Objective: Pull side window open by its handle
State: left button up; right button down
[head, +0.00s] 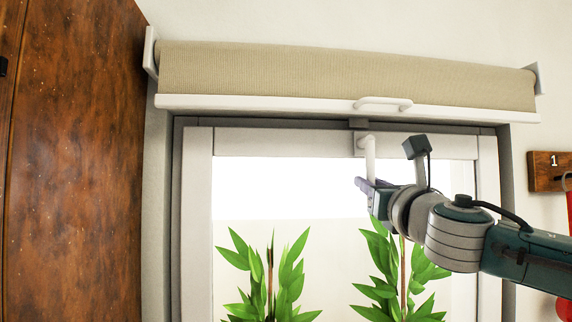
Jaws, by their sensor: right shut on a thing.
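The window (198,230) has a white frame and sits in a grey recess in the wall. Its white handle (369,150) hangs down from the top rail of the frame, right of the middle. My right gripper (366,186) comes in from the right and is shut on the lower end of the handle. Its fingers partly hide that end. The window's lower part is out of view, and I see no clear gap at its frame. My left gripper is not in view.
A rolled beige blind (340,78) with a white bottom bar (250,104) and pull handle (384,102) hangs just above the window. A brown wooden cabinet (75,160) stands at the left. A wooden hook board (546,171) is on the right wall. Green plants (265,280) show through the glass.

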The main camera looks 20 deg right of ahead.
jog(key=shift+s, duration=0.1)
dwell(0.3)
jog(key=shift+s+a+f, duration=0.1)
jog(key=shift+s+f, duration=0.05)
jog(key=shift+s, duration=0.05)
jog(key=s+a+f+t+b, duration=0.1)
jog(key=s+a+b, duration=0.1)
jog(key=s+b, duration=0.2)
jog(key=s, duration=0.3)
jog(key=shift+s+f+t, duration=0.2)
jog(key=shift+s+t, duration=0.2)
dwell(0.8)
jog(key=shift+c, duration=2)
grip_release()
jog(key=shift+s+r, duration=0.1)
jog(key=shift+r, duration=0.05)
